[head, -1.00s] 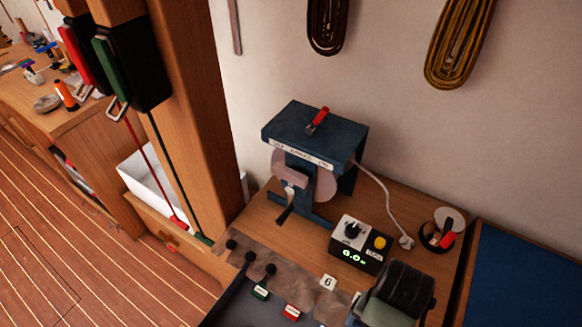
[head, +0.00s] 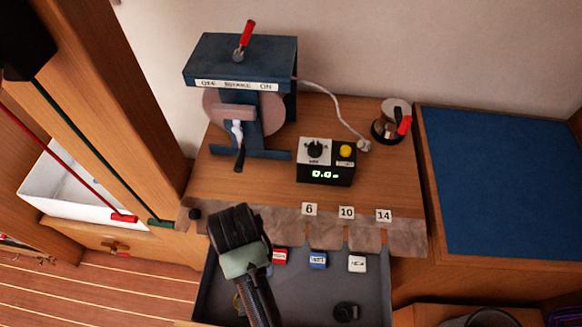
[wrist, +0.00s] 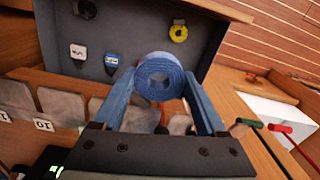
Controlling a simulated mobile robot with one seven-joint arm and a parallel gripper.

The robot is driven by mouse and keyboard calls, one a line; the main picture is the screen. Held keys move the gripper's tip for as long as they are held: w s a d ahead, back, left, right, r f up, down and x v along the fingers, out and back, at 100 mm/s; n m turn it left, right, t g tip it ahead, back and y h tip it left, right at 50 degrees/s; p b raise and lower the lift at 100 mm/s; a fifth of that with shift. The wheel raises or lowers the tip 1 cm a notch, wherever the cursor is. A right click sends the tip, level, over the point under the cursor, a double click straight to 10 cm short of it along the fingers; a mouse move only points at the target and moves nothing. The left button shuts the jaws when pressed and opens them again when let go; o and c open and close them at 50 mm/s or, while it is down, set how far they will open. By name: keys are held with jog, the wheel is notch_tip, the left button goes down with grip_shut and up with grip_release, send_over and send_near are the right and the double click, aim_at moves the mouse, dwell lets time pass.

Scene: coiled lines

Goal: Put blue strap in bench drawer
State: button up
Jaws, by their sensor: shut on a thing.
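The blue strap (wrist: 158,72) is a tight round coil. In the wrist view it sits between the two fingertips of my gripper (wrist: 160,90), which is shut on it. The bench drawer (head: 372,290) is pulled open below the bench's front edge; its grey inside also shows in the wrist view (wrist: 140,28). The coil appears over the near part of the drawer and bench edge in the wrist view; its height cannot be told. In the head view my arm covers the drawer's left part and hides the strap.
The drawer holds a red tag (head: 280,257), a blue tag (head: 318,261), a white tag (head: 357,263) and a yellow roll (wrist: 179,32). A blue machine (head: 240,85) and a control box (head: 326,163) stand on the bench. Red and green straps hang at left.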

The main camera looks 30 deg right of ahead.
aim_at(291, 308)
jog(key=s+d+f+m+b, duration=0.2)
jog(key=f+b, duration=0.4)
jog(key=f, duration=0.4)
jog(key=s+d+f+m+b, duration=0.2)
jog(key=f+m+b, duration=0.3)
jog(key=f, duration=0.6)
jog(key=s+d+f+m+b, duration=0.1)
jog(key=f+m+b, duration=0.3)
jog(key=f, duration=0.7)
jog(key=shift+s+d+b, duration=0.4)
jog(key=shift+s+b, duration=0.2)
jog(key=shift+b, duration=0.75)
jog(key=shift+f, duration=0.1)
jog(key=o, duration=1.3)
jog(key=shift+o, duration=0.2)
notch_tip(291, 308, up, 12)
jog(key=p, duration=0.3)
jog(key=shift+r, duration=0.2)
